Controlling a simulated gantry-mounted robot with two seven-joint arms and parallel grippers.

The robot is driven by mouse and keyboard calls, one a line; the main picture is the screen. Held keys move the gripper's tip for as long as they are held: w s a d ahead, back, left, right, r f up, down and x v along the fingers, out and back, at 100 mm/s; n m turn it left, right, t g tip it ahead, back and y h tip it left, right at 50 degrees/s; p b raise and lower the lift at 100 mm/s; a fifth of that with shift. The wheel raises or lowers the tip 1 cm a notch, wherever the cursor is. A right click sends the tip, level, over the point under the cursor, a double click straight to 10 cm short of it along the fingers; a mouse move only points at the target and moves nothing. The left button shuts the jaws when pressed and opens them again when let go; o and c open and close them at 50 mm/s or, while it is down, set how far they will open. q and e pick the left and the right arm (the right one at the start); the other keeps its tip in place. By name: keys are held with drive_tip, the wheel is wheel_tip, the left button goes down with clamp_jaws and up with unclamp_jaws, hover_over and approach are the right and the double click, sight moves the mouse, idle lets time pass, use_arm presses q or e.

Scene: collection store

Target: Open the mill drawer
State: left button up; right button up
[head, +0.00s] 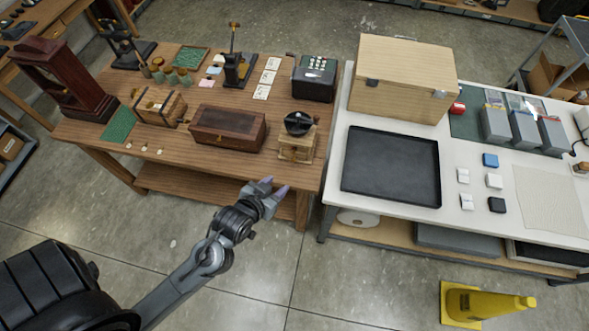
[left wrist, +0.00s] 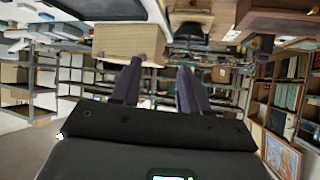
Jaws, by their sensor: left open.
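The mill (head: 296,146) is a small light-wood box with a black round top, standing at the front right corner of the brown wooden table (head: 180,158). A small knob shows on its front face; the drawer appears shut, though its outline is too small to make out. My left gripper (head: 274,187) is open and empty, in front of the table edge, below and left of the mill and apart from it. In the left wrist view, which is upside down, its two fingers (left wrist: 160,68) are spread with nothing between them. My right gripper is not in view.
A dark wooden chest (head: 228,128) stands close left of the mill, and a black machine (head: 315,78) stands behind it. A white table (head: 333,185) with a black tray (head: 390,166) is to the right.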

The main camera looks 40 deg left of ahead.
use_arm(q)
drive_tip(key=w+a+f+n+t+y+b, duration=0.1)
drive_tip(key=w+a+f+t+y+b, duration=0.2)
drive_tip(key=f+b, duration=0.55)
drive_tip(key=w+a+f+n+t+y+b, duration=0.1)
drive_tip(key=w+a+f+n+y+b, duration=0.2)
drive_tip(key=f+b, duration=0.55)
drive_tip(key=t+b, duration=0.1)
drive_tip(key=b, duration=1.9)
approach(294, 161)
drive_tip(key=x, duration=0.2)
drive_tip(key=b+x, duration=0.1)
drive_tip(key=x, duration=0.2)
drive_tip(key=b+x, duration=0.1)
drive_tip(key=x, duration=0.1)
drive_tip(key=shift+w+a+f, duration=0.1)
drive_tip(key=shift+a+f, duration=0.1)
drive_tip(key=shift+f, duration=0.1)
drive_tip(key=shift+x, duration=0.9)
drive_tip(key=shift+c, duration=0.3)
clamp_jaws()
drive_tip(key=shift+d+r, duration=0.1)
